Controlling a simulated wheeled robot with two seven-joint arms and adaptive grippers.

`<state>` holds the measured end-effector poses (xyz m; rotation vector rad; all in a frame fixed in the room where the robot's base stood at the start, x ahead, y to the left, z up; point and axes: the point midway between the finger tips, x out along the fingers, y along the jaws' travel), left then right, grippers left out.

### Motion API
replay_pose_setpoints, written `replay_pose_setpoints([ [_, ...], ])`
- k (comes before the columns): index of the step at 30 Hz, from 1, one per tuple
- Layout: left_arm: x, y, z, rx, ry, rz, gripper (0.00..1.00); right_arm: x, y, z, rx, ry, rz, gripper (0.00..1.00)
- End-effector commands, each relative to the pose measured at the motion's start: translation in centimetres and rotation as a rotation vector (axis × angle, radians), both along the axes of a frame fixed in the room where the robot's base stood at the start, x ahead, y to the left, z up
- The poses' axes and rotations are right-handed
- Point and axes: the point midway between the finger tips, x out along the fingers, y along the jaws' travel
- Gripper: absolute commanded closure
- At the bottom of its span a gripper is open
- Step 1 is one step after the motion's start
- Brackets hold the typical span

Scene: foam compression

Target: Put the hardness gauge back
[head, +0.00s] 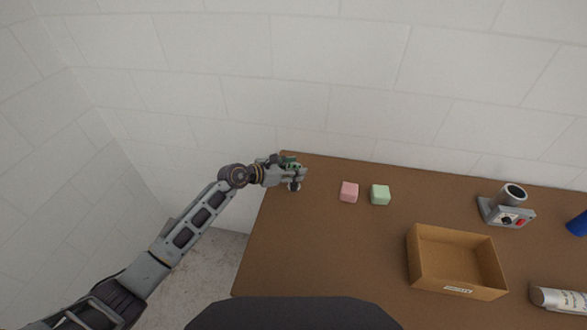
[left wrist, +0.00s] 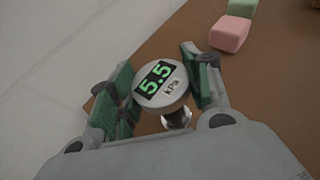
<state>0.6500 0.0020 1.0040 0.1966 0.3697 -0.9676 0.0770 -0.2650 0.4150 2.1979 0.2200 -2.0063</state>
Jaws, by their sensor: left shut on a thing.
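My left gripper (head: 297,174) is over the far left corner of the brown table. In the left wrist view its green-padded fingers (left wrist: 160,92) are closed around the hardness gauge (left wrist: 161,86), a round grey device. In the head view the gauge (head: 294,186) is a small pale shape mostly hidden by the fingers. Whether its lower end touches the table is unclear. My right gripper is in neither view.
On the table (head: 300,250), a pink foam cube (head: 349,192) and a green one (head: 380,195) stand right of the gripper. An open cardboard box (head: 456,262), a grey device with a cup (head: 507,206), a white cylinder (head: 558,300) and a blue object (head: 577,224) are farther right. The table's left part is clear.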

Motion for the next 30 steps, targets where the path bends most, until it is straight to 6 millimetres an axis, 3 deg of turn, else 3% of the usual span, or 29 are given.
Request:
replay_pose_setpoints([
  [14,0.07,0.0,-0.29,-0.003,-0.003,0.001,0.9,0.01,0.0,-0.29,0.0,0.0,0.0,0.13],
  [15,0.03,0.01,-0.35,-0.001,-0.001,0.001,0.46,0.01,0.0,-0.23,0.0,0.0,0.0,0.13],
  [18,0.03,0.01,-0.32,-0.001,-0.001,0.001,0.33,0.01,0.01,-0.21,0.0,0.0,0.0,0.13],
  [19,0.03,0.01,-0.32,-0.001,-0.001,0.001,0.3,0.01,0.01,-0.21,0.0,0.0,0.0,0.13],
  [30,0.03,0.0,-0.27,-0.001,-0.001,0.001,0.3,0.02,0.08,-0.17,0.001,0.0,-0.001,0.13],
])
